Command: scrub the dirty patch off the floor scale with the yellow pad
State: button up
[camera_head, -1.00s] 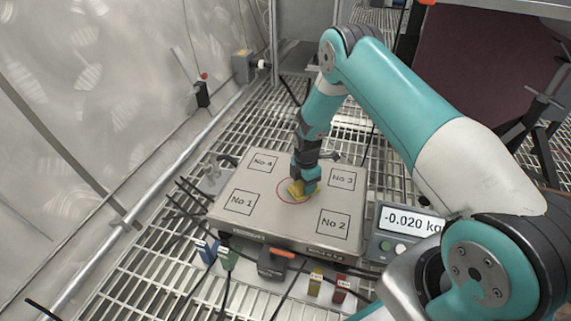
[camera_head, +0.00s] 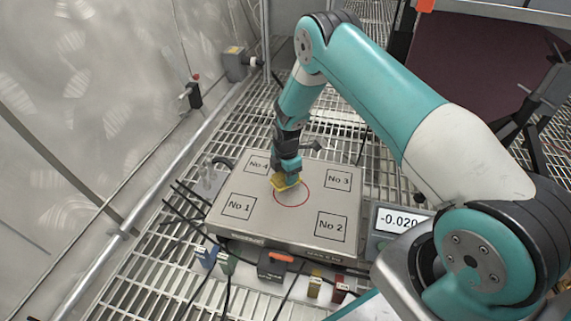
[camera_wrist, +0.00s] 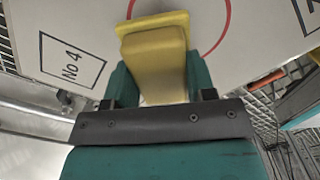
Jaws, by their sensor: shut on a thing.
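The floor scale (camera_head: 262,222) has a pale flat top with a red circle at its middle and squares marked No 1 to No 4. My gripper (camera_head: 287,177) is shut on the yellow pad (camera_head: 282,184), at the upper left edge of the red circle, near No 4. In the wrist view the yellow pad (camera_wrist: 155,62) sits between the two teal fingers of my gripper (camera_wrist: 150,85), over or on the scale top. I cannot tell whether it touches. No dirty patch is plain to see; the pad and gripper hide part of the top.
A display (camera_head: 398,221) reading about -0.020 stands right of the scale, partly behind my arm. Several cables and coloured connectors lie along the front and left on the grated floor. A metal pipe (camera_head: 150,215) runs along the left wall.

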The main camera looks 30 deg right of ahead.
jog(key=shift+r+p, duration=1.55)
jog(key=shift+r, duration=0.6)
